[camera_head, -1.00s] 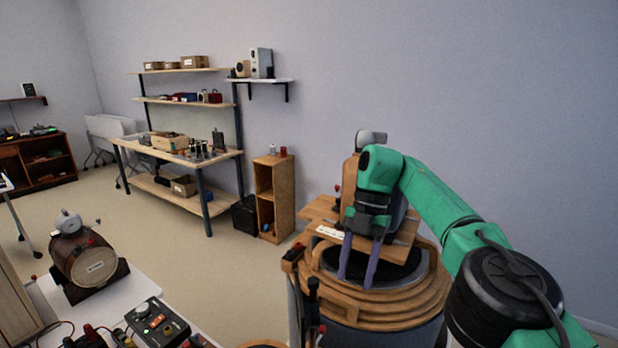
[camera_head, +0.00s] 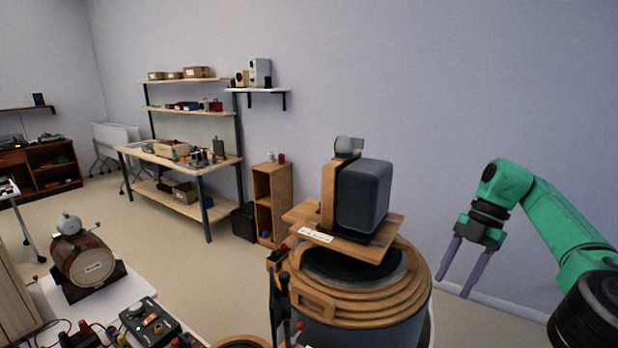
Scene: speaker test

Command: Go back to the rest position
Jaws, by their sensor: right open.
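My right gripper (camera_head: 458,272) is in the camera_head view at the right, at the end of my green right arm. Its two purple fingers point down and are apart, with nothing between them. It hangs to the right of a round wooden-ringed stand (camera_head: 385,305), clear of it. On top of the stand is a wooden board (camera_head: 298,217) with a dark grey speaker (camera_head: 366,196) upright against a wooden bracket (camera_head: 328,192). A grey rounded part (camera_head: 348,145) sits on top of the bracket. My left gripper is not in view.
A white table (camera_head: 85,303) at the lower left holds a wooden barrel-shaped device (camera_head: 85,262) and a control box (camera_head: 150,322) with knobs. A workbench with shelves (camera_head: 185,165) and a small wooden cabinet (camera_head: 271,200) stand behind. Open floor and bare wall lie around my right gripper.

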